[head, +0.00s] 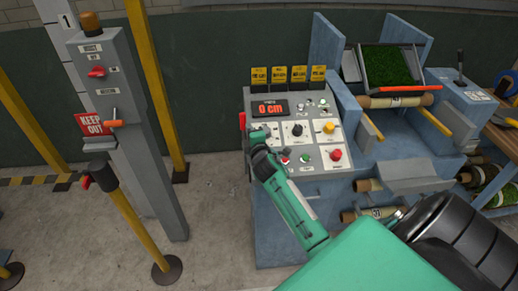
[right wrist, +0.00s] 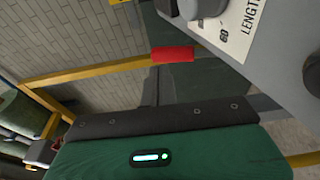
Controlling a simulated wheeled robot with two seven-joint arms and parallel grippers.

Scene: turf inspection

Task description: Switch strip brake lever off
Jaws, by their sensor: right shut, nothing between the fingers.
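No label reading strip brake is legible. A red grip (head: 242,120) sticks out at the left edge of the control panel (head: 316,168); a red grip also shows in the right wrist view (right wrist: 172,55), beside the panel's edge. A dark upright lever (head: 460,62) stands on the blue machine's right side. My right gripper (head: 257,134) is shut and empty, in front of the panel's left part, just right of and below the red grip. It hides part of the panel. I cannot tell whether it touches anything. My left gripper is out of view.
A grey post (head: 128,130) with a red switch and an orange-handled lever (head: 112,123) stands at left. Yellow posts (head: 158,85) stand around it. The panel carries a red 0 cm display (head: 270,108), knobs and buttons. Turf (head: 387,66) lies in the machine's tray.

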